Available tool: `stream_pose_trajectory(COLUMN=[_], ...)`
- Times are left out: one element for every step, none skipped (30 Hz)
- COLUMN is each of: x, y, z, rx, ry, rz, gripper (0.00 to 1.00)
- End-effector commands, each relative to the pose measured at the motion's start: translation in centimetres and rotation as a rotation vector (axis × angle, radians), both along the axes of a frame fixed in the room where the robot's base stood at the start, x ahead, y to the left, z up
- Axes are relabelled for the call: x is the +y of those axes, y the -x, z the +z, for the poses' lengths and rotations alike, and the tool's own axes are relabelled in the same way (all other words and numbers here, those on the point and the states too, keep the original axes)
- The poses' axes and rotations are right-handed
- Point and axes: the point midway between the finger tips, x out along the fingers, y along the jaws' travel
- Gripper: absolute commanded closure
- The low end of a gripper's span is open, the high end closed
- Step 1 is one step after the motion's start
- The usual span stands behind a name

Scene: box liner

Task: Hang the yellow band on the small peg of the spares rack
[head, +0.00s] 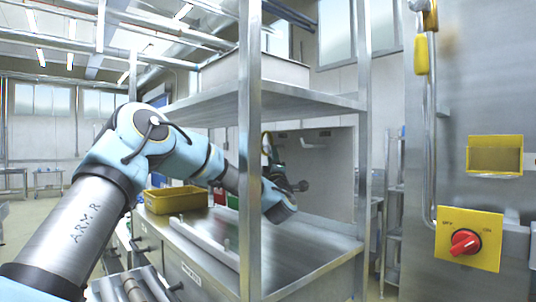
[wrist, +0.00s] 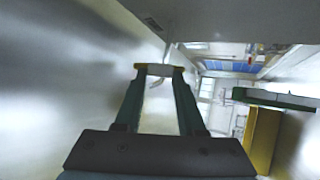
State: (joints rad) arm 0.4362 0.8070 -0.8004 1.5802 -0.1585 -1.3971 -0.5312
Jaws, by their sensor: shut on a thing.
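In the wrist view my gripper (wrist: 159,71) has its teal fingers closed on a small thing. In the head view my arm reaches behind the shelf's upright post, and the gripper (head: 268,142) is partly hidden near a grey upright panel (head: 335,175). This panel may be the spares rack. A small dark fitting shows near the panel's top; I cannot tell whether it is the small peg.
A steel shelf post (head: 250,160) stands in front of my arm, with a shelf board (head: 300,98) above. A yellow crate (head: 176,200) sits on the counter at left. At right are a red switch (head: 465,242) and a yellow bin (head: 495,154).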

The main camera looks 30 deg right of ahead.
Motion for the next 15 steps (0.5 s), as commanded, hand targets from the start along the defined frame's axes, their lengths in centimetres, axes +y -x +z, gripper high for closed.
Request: stream_pose_trajectory(x=[-0.2, -0.2, -0.2, -0.3, -0.3, -0.3, -0.3, -0.3, -0.4, -0.4, -0.4, -0.4, -0.4, -0.5, -0.5], y=[0.0, 0.0, 0.0, 0.0, 0.0, 0.0, 0.0, 0.0, 0.0, 0.0, 0.0, 0.0, -0.1, -0.1, -0.1], z=[-0.4, -0.8, -1.1, -1.3, -1.4, -1.7, -1.8, -2.0, -2.2, -2.3, -2.4, -2.5, -2.6, -2.7, -2.7], rx=[0.001, 0.0, -0.001, -0.001, -0.001, -0.001, -0.001, -0.001, -0.001, -0.001, -0.001, -0.001, -0.001, -0.001, -0.001], ry=[0.0, 0.0, 0.0, 0.0, 0.0, 0.0, 0.0, 0.0, 0.0, 0.0, 0.0, 0.0, 0.0, 0.0, 0.0], rz=[0.0, 0.0, 0.0, 0.0, 0.0, 0.0, 0.0, 0.0, 0.0, 0.0, 0.0, 0.0, 0.0, 0.0, 0.0], gripper=[1.0, 1.0, 1.0, 1.0, 1.0, 1.0, 1.0, 1.0, 1.0, 1.0, 1.0, 1.0, 1.0, 1.0, 1.0])
